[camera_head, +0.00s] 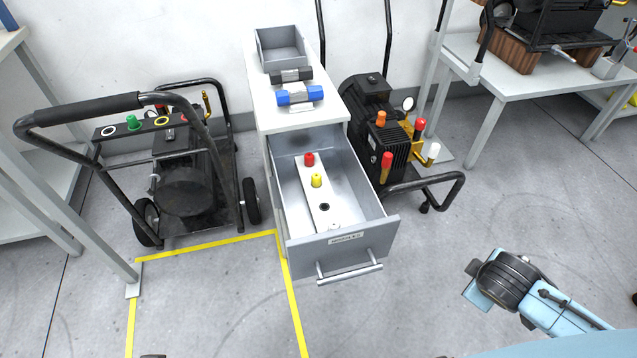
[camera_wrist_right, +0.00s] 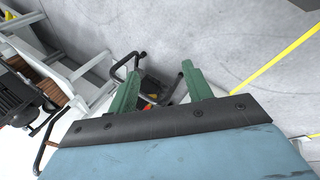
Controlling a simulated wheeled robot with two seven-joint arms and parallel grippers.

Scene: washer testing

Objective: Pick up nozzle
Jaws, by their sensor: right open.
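The open drawer (camera_head: 378,222) holds a pale strip (camera_head: 296,190) with a red nozzle (camera_head: 309,159) and a yellow nozzle (camera_head: 317,181) standing upright in it. A dark empty hole (camera_head: 324,207) is in front of the yellow one, and a white nozzle (camera_head: 334,227) is near the drawer front, partly hidden. A green nozzle (camera_head: 133,122) sits on the panel of the left machine. My right gripper (camera_wrist_right: 162,88) is open and empty, with its green fingers apart. In the head view my right arm is at the lower right, away from the drawer. My left gripper is not in view.
Wheeled machines stand left (camera_head: 185,185) and right (camera_head: 385,140) of the drawer cabinet (camera_head: 297,113). The drawer handle (camera_head: 350,273) juts forward. Floor between drawer and right arm is clear.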

